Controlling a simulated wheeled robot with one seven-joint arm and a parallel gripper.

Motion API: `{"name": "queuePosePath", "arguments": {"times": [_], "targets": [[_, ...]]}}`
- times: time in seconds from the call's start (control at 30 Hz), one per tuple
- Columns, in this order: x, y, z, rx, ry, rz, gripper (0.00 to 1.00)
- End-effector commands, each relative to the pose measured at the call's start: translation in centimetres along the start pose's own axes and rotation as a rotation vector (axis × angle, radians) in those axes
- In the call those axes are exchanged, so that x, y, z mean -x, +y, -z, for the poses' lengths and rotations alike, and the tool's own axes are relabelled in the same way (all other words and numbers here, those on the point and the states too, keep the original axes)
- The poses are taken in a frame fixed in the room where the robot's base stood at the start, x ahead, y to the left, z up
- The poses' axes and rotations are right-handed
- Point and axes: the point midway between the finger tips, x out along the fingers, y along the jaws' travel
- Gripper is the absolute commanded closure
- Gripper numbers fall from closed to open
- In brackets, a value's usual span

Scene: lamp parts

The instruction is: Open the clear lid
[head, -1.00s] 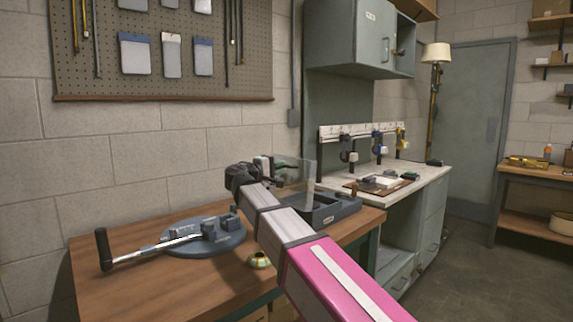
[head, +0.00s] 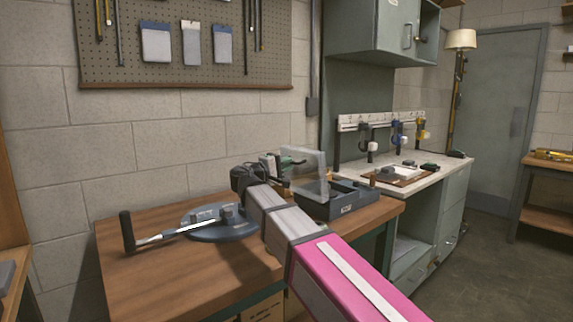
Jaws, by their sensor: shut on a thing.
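The clear lid (head: 306,173) is a see-through panel standing raised and tilted over the left side of a dark grey box (head: 353,203). The box sits at the right end of the wooden workbench and its inside shows open on the right. My gripper (head: 272,166) is at the lid's left edge, beyond my dark wrist. It appears shut on the lid; its fingertips are small and partly hidden, so the exact grip point is unclear. A green part (head: 290,162) shows beside the fingers, partly behind the lid.
A round grey base with a black-handled lever (head: 215,228) lies on the wooden workbench (head: 165,275), left of my arm. A pale counter (head: 430,178) with a small board and clamps is to the right. A pegboard (head: 185,50) hangs on the wall behind. The bench's front left is clear.

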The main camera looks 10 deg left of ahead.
Motion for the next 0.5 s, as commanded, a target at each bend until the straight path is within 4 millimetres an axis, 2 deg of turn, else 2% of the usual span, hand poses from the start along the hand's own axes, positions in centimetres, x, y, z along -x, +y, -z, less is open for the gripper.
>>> {"name": "queuePosePath", "arguments": {"times": [0.03, 0.17, 0.2, 0.27, 0.5], "targets": [[-0.23, -0.74, -0.23, 0.004, -0.008, 0.022, 1.0], [-0.26, -0.77, -0.26, 0.004, -0.009, 0.022, 1.0], [-0.27, -0.77, -0.27, 0.004, -0.009, 0.023, 0.81], [-0.27, -0.76, -0.28, 0.004, -0.009, 0.023, 0.62], [-0.16, -0.53, -0.15, 0.001, -0.004, 0.019, 0.62]]}}
